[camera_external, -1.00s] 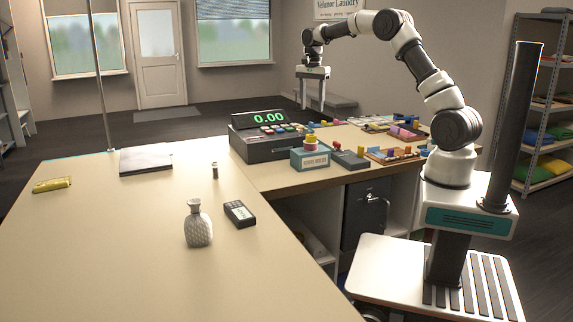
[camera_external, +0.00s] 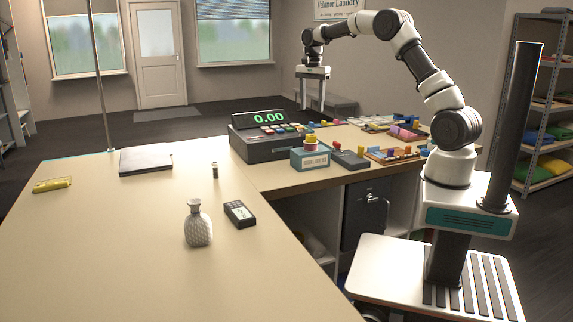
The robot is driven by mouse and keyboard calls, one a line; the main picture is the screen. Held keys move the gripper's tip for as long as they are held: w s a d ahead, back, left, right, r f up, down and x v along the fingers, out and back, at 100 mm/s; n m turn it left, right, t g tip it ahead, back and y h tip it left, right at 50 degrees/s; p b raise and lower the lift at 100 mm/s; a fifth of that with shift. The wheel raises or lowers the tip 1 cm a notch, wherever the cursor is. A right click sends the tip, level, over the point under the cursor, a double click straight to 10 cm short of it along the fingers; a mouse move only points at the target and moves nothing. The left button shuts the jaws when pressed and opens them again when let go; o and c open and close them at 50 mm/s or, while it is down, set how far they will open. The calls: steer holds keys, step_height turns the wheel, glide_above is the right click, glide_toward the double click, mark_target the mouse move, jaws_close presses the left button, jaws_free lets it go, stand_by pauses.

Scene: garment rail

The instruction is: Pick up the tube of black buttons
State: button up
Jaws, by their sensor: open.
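A small upright tube (camera_external: 215,171) with a dark top and a paler lower part stands on the left counter. It looks like the tube of black buttons, but it is too small for me to make out its contents. My gripper (camera_external: 313,105) is raised high above the far side of the right counter, pointing down. Its two fingers are apart with nothing between them. It is well to the right of the tube and far above it.
A patterned vase (camera_external: 197,228) and a black calculator (camera_external: 239,214) stand nearer than the tube. A grey laptop-like slab (camera_external: 146,160) and a yellow packet (camera_external: 52,184) lie left. The cash register (camera_external: 268,142) stands between the tube and my arm. The front-left counter is clear.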

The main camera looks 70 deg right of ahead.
steer(key=shift+c, duration=0.4)
steer(key=shift+c, duration=0.8)
steer(key=n+t+b, duration=0.5)
steer(key=n+t, duration=0.2)
steer(key=n, duration=1.3)
glide_above(219, 179)
steer(key=s, duration=0.3)
steer(key=f, duration=1.7)
steer(key=shift+w+a+f, duration=0.15)
steer(key=shift+w+f, duration=0.1)
steer(key=shift+f, duration=0.15)
steer(key=shift+s+d+f+p+x, duration=0.15)
steer(key=shift+p+x, duration=0.15)
steer(key=shift+x, duration=1.2)
steer(key=shift+s+d+f+p+x, duration=0.15)
steer(key=shift+p+x, duration=0.15)
steer(key=shift+x, duration=1.15)
steer(key=shift+r, duration=0.1)
jaws_close()
